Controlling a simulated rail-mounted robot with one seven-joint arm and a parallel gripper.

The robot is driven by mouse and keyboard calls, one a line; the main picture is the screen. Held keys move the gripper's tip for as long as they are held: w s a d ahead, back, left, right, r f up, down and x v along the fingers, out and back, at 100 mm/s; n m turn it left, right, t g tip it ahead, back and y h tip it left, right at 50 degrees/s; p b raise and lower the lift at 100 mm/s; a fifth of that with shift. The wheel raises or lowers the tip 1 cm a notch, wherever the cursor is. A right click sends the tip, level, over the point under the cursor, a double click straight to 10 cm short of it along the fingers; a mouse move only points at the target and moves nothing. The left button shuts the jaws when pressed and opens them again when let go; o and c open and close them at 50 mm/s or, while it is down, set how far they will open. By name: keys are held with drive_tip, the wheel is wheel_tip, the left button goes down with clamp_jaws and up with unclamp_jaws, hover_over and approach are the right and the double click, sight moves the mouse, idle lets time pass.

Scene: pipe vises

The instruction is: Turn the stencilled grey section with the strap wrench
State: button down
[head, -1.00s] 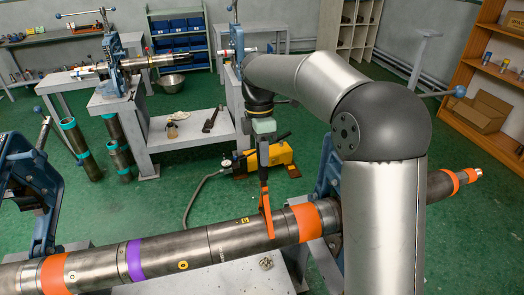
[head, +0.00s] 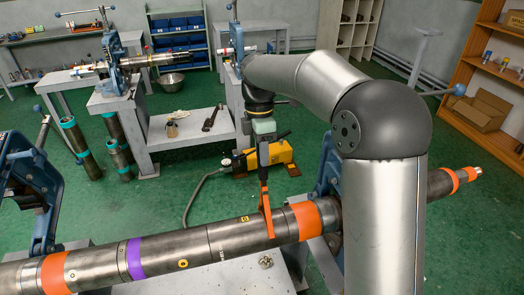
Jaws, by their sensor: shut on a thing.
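A long grey pipe string runs across the front in the head view. Its grey section (head: 230,238), right of a seam, carries small pale marks that may be stencilling and a small yellow label. The orange strap wrench (head: 266,222) is at this section, left of the wide orange band, with its strap against the pipe. Its handle stands roughly upright. My gripper (head: 263,150) is above the pipe, shut on the upper part of the handle. The fingertips are small and partly hidden. The strap's far side is hidden behind the pipe.
A blue vise (head: 328,178) stands at the right, partly behind my arm, and another blue vise (head: 35,190) at the left. A yellow pump (head: 272,157) with a hose sits on the green floor behind the wrench. A grey bench (head: 205,278) lies below the pipe.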

drive_tip(key=shift+s+f, duration=0.1)
drive_tip(key=shift+f, duration=0.1)
idle(0.3)
drive_tip(key=shift+s+d+b, duration=0.1)
drive_tip(key=shift+s+b, duration=0.05)
drive_tip(key=shift+b, duration=0.35)
drive_tip(key=s+b, duration=0.1)
drive_tip(key=s+t+b, duration=0.1)
drive_tip(key=b, duration=0.1)
drive_tip(key=shift+s+d, duration=0.15)
drive_tip(key=shift+d, duration=0.2)
drive_tip(key=shift+s+d+r+b, duration=0.1)
drive_tip(key=shift+s+r+b, duration=0.05)
drive_tip(key=shift+s+b, duration=0.25)
drive_tip(key=shift+t, duration=0.3)
drive_tip(key=shift+s+d+t+y+b, duration=0.15)
drive_tip(key=shift+s+d+t+b, duration=0.1)
drive_tip(key=shift+s+b, duration=0.45)
drive_tip(key=shift+s+d+t+y+b, duration=0.15)
drive_tip(key=shift+s+b, duration=0.3)
drive_tip(key=shift+b, duration=0.45)
drive_tip(key=shift+s+d+t+y+b, duration=0.15)
drive_tip(key=shift+s+t+b, duration=0.15)
drive_tip(key=shift+s+b, duration=0.4)
